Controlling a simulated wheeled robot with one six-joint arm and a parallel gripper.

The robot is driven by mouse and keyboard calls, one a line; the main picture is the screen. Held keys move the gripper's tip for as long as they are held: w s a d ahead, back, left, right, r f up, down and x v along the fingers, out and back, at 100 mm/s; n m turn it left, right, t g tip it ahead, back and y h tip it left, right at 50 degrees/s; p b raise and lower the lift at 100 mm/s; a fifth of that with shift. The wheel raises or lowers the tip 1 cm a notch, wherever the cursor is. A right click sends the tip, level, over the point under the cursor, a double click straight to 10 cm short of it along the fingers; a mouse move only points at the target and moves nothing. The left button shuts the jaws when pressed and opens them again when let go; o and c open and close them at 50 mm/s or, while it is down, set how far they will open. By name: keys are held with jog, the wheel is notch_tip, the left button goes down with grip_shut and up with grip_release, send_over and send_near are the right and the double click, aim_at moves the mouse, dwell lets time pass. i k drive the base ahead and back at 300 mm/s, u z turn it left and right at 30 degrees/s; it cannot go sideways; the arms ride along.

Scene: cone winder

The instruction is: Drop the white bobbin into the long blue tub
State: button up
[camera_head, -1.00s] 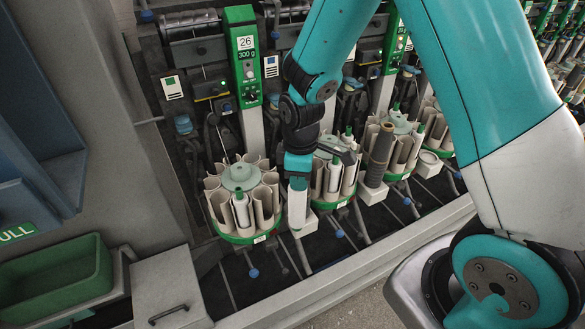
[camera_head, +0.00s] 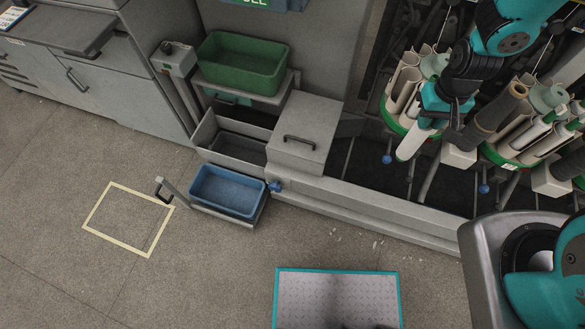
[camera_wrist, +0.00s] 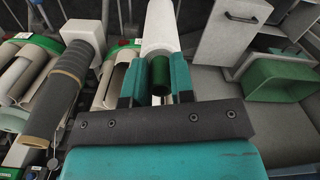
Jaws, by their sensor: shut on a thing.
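The white bobbin (camera_head: 413,141) is held tilted in my gripper (camera_head: 430,117), at the front of the left round magazine. In the wrist view the white bobbin (camera_wrist: 160,30) with its dark green end sits between the two teal fingers of my gripper (camera_wrist: 158,82), which are shut on it. The long blue tub (camera_head: 228,191) stands low near the floor on a grey pull-out tray, left of the machine base and well to the left of my gripper. It looks empty. I do not make it out in the wrist view.
A green tub (camera_head: 243,63) stands on a shelf above the blue tub; it also shows in the wrist view (camera_wrist: 280,82). A grey lidded box (camera_head: 307,135) lies between my gripper and the blue tub. Round magazines (camera_head: 405,90) and a dark cone (camera_head: 490,118) are close by.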

aim_at(233, 194)
jog(key=u, duration=2.6)
jog(key=k, duration=0.9)
jog(key=z, duration=1)
jog(key=i, duration=0.55)
